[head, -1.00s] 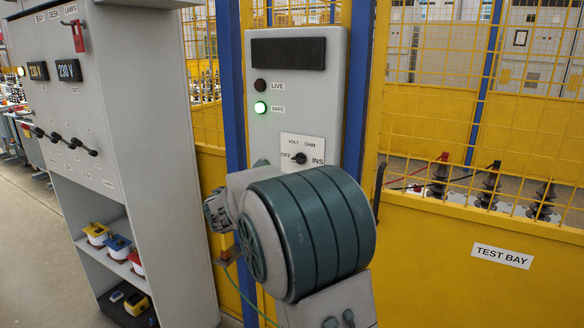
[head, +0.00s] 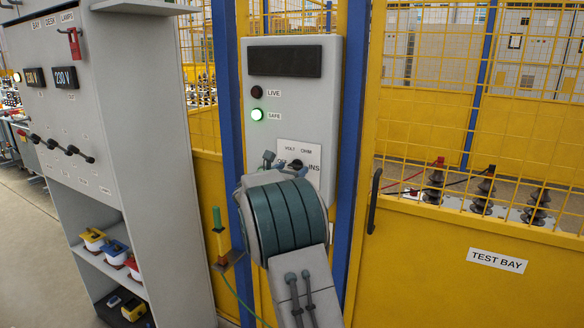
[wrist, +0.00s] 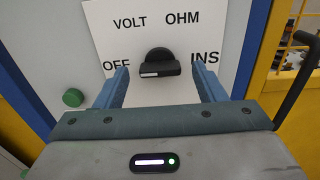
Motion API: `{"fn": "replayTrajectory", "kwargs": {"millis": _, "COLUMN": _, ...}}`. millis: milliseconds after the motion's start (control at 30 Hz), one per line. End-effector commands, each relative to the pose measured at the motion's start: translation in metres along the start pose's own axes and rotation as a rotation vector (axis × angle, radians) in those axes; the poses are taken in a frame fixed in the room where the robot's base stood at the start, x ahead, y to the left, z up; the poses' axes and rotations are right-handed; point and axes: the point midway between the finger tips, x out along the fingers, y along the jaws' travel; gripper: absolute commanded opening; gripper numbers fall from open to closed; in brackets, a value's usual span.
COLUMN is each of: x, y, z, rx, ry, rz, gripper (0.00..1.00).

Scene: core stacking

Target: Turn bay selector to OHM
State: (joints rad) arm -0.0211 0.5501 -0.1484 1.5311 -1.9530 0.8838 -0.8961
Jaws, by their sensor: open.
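The bay selector is a black knob (wrist: 158,64) on a white plate (wrist: 105,25) marked VOLT, OHM, OFF and INS. The white mark on its bar is at the left end, toward OFF. My gripper (wrist: 160,74) is open, with one blue finger to each side of the knob and gaps between. I cannot tell how far the fingertips are from the plate. In the head view, my gripper (head: 283,162) is in front of the plate's lower part and hides OFF and part of the knob.
A green and yellow rod (head: 219,235) stands lower left. The yellow gate (head: 440,265) with a black handle (head: 374,200) is at the right.

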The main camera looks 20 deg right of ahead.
Motion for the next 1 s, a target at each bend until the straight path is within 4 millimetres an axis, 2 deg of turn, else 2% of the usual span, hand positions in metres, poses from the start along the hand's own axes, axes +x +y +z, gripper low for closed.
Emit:
{"fn": "replayTrajectory", "kwargs": {"millis": 133, "x": 0.0108, "y": 0.0001, "z": -0.0002, "rx": 0.000, "ry": 0.001, "rz": 0.000, "gripper": 0.64}}
{"fn": "replayTrajectory", "kwargs": {"millis": 433, "x": 0.0128, "y": -0.0001, "z": -0.0004, "rx": 0.001, "ry": 0.001, "rz": 0.000, "gripper": 0.64}}
{"fn": "replayTrajectory", "kwargs": {"millis": 467, "x": 0.0127, "y": -0.0001, "z": -0.0004, "rx": 0.001, "ry": 0.001, "rz": 0.000, "gripper": 0.58}}
{"fn": "replayTrajectory", "kwargs": {"millis": 600, "x": 0.0126, "y": -0.0001, "z": -0.0004, "rx": 0.001, "ry": 0.001, "rz": 0.000, "gripper": 0.19}}
{"fn": "replayTrajectory", "kwargs": {"millis": 1000, "x": 0.0123, "y": 0.0003, "z": -0.0032, "rx": 0.053, "ry": -0.001, "rz": 0.001, "gripper": 0.19}}
